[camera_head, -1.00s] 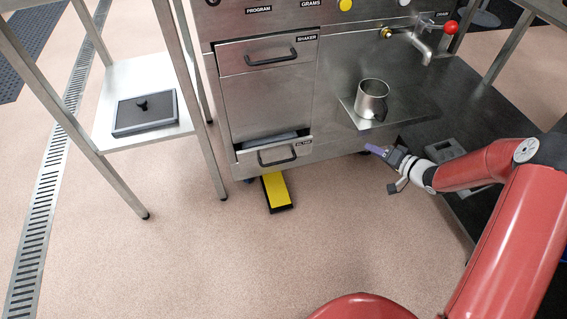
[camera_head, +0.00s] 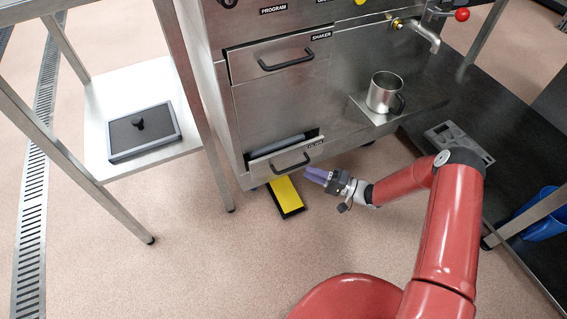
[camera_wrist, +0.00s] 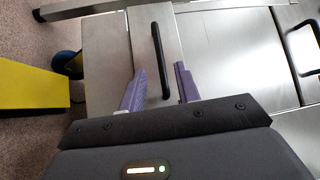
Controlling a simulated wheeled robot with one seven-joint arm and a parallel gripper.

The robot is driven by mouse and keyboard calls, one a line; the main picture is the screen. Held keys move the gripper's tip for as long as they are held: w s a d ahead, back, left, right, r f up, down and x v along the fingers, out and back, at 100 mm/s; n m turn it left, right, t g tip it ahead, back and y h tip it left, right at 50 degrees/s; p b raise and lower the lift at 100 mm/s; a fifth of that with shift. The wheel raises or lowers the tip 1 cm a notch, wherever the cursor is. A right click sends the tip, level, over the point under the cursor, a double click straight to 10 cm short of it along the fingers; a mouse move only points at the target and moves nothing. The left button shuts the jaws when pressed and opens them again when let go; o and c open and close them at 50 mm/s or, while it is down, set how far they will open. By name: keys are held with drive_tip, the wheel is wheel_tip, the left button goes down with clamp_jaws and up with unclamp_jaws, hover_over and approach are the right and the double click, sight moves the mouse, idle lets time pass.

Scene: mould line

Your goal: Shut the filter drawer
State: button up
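The filter drawer (camera_head: 262,168) is the low steel drawer with a black bar handle (camera_head: 291,164). It stands partly out, with a dark gap and a grey edge showing above its front. In the wrist view the drawer front (camera_wrist: 141,35) and its handle (camera_wrist: 157,55) lie ahead of my gripper. My gripper (camera_head: 314,179) has purple fingers and is just right of and below the drawer front in the head view. In the wrist view its fingertips (camera_wrist: 158,78) are apart, one on each side of the handle's near end. Whether they touch the drawer is unclear.
A yellow pedal (camera_head: 286,195) sits on the floor below the drawer. The shaker drawer (camera_head: 245,66) is above. A steel mug (camera_head: 381,95) stands on a shelf at right. A steel side table (camera_head: 100,88) with a grey tray stands left. The front floor is clear.

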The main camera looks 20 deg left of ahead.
sight(294, 166)
drive_tip(key=a, duration=0.4)
drive_tip(key=a+r, duration=0.1)
drive_tip(key=a, duration=0.1)
drive_tip(key=shift+s+a+p, duration=0.3)
drive_tip(key=shift+p, duration=0.1)
clamp_jaws()
